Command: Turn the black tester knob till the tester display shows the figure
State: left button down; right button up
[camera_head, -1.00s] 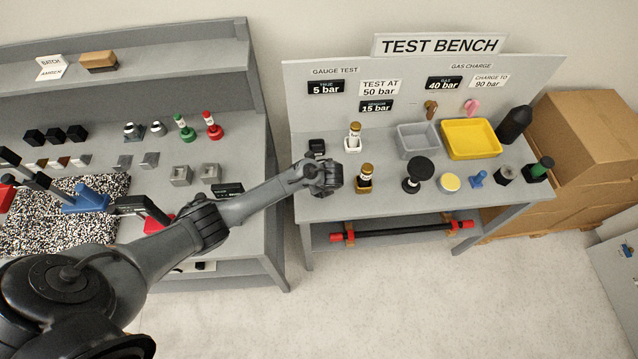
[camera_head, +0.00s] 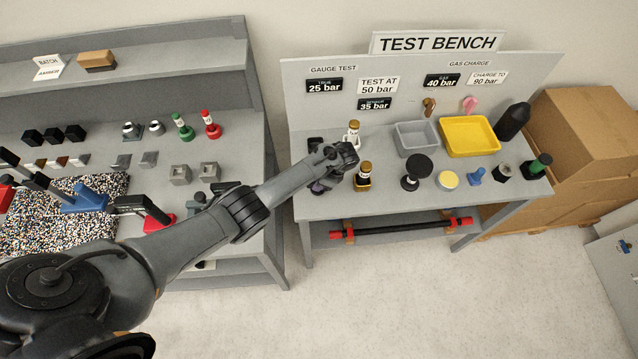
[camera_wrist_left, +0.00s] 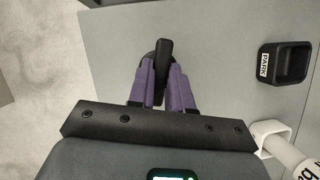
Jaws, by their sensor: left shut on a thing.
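The black tester knob (camera_wrist_left: 162,62) shows in the left wrist view as an upright bar on a round base. The purple fingers of my left gripper (camera_wrist_left: 162,85) are shut on its sides. In the head view my left gripper (camera_head: 320,187) is at the left front of the test bench, and the knob is hidden there. The upper black tester display (camera_head: 324,86) reads 25 bar. A lower black display (camera_head: 376,104) reads 35 bar. A white sign (camera_head: 378,85) reads TEST AT 50 bar. My right gripper is not in view.
A black PARK holder (camera_wrist_left: 287,62) stands to the right of the knob in the wrist view. A brass-topped fitting (camera_head: 363,178) and a white-based one (camera_head: 353,134) stand close by. A grey tray (camera_head: 398,141) and yellow tray (camera_head: 446,142) are farther right.

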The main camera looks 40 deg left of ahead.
pick_arm(q)
jog(key=n+g+h+b, duration=0.1)
jog(key=n, duration=0.3)
jog(key=shift+w+n+b, duration=0.1)
jog(key=shift+n+b, duration=0.25)
jog(key=shift+n, duration=0.05)
jog(key=shift+h, duration=0.3)
jog(key=c, duration=1)
grip_release()
jog(key=shift+c, duration=0.2)
jog(key=shift+w+r, duration=0.15)
jog(key=shift+r, duration=0.25)
jog(key=p+v, duration=0.1)
jog(key=v, duration=0.9)
jog(key=shift+w, duration=0.2)
jog(key=shift+d+f, duration=0.1)
jog(key=shift+f, duration=0.1)
